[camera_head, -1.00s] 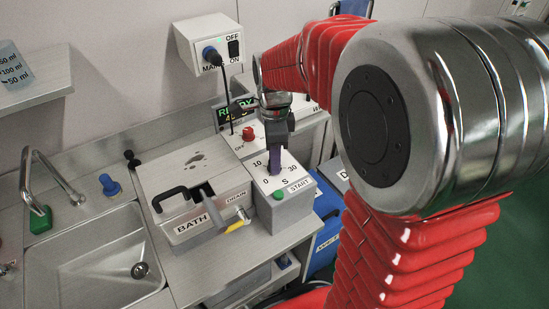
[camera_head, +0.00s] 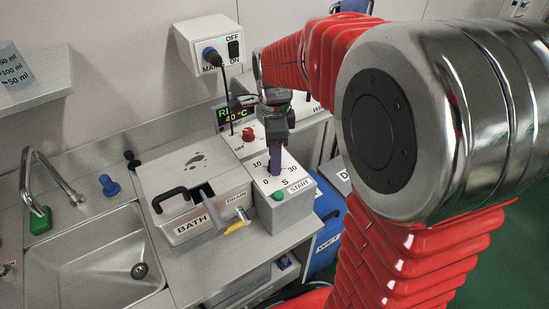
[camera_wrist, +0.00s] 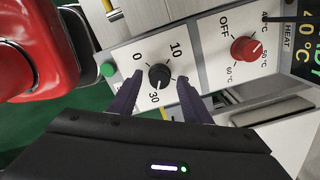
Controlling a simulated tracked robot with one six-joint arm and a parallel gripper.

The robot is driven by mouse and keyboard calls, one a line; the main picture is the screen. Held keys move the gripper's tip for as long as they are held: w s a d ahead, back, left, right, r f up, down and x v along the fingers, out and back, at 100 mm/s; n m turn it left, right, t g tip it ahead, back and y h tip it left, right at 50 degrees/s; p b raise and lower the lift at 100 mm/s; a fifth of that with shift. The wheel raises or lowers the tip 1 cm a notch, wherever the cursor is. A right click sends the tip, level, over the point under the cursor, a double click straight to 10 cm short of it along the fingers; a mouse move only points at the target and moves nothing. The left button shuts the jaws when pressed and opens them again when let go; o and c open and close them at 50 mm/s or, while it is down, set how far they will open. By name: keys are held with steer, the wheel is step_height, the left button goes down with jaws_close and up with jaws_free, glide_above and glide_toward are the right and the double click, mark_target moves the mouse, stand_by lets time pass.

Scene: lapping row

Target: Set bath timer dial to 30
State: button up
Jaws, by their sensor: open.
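The bath timer dial (camera_wrist: 160,76) is a small black knob on a light panel marked 0, 10 and 30. I cannot clearly read where its pointer stands. My gripper (camera_wrist: 161,79) is open, with one purple finger on each side of the dial in the wrist view. I see no clear contact with the knob. In the head view my gripper (camera_head: 277,172) points down over the timer panel (camera_head: 296,197) and hides most of the dial.
A red heat knob (camera_wrist: 246,49) and a display (camera_head: 235,115) are behind the timer. A green START button (camera_head: 278,195) is in front. The lidded bath (camera_head: 183,165) and sink (camera_head: 85,255) lie to the left.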

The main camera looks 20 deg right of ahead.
step_height(320, 180, up, 13)
steer(key=shift+f, duration=0.15)
stand_by(0.8)
steer(key=s+a+f+n+t, duration=0.2)
steer(key=s+n, duration=0.6)
steer(key=n, duration=0.2)
steer(key=s+a+f+n+t, duration=0.2)
steer(key=s+n+t, duration=0.1)
steer(key=s+n, duration=0.5)
steer(key=n, duration=0.3)
steer(key=shift+f+t, duration=0.3)
steer(key=shift+a, duration=0.1)
stand_by(3.1)
